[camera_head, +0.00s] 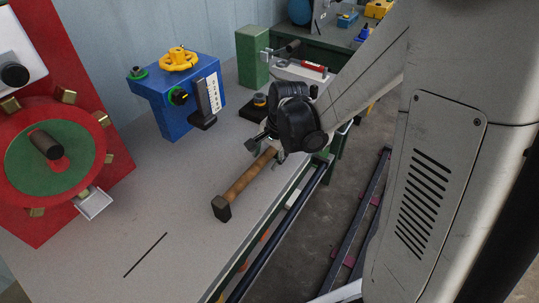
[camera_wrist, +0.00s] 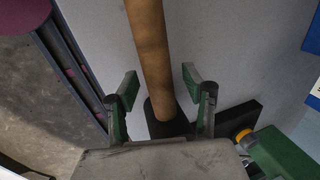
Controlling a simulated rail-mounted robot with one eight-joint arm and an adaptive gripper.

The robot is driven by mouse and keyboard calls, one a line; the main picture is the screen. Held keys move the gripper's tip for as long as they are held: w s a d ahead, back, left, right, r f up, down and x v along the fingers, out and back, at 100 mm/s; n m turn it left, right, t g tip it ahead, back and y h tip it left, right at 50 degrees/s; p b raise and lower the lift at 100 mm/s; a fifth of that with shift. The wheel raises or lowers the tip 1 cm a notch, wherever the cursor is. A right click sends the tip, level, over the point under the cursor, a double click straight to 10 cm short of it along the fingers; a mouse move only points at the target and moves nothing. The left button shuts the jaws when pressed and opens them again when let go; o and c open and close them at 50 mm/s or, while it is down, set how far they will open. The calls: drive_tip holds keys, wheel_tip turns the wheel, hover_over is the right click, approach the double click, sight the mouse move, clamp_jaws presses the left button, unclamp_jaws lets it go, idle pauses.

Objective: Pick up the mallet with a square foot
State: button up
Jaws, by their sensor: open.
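The mallet lies on the grey bench top, near its right edge in the head view. Its wooden handle (camera_head: 248,178) runs from a dark block-shaped end (camera_head: 221,208) up toward my gripper (camera_head: 265,150). In the wrist view the handle (camera_wrist: 150,45) passes lengthwise between my green-padded fingers (camera_wrist: 160,82), ending in a dark part (camera_wrist: 165,122) near the palm. My gripper is open, with a finger on either side of the handle and visible gaps. I cannot tell how far above the bench the fingertips are. The palm and wrist hide part of the mallet's near end.
A blue box with a yellow handwheel (camera_head: 177,60) and a green block (camera_head: 252,58) stand behind. A red panel with a green disc (camera_head: 50,158) is at left. The front bench is mostly clear.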

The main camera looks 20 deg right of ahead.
clamp_jaws()
drive_tip(key=shift+r, duration=0.1)
idle(0.5)
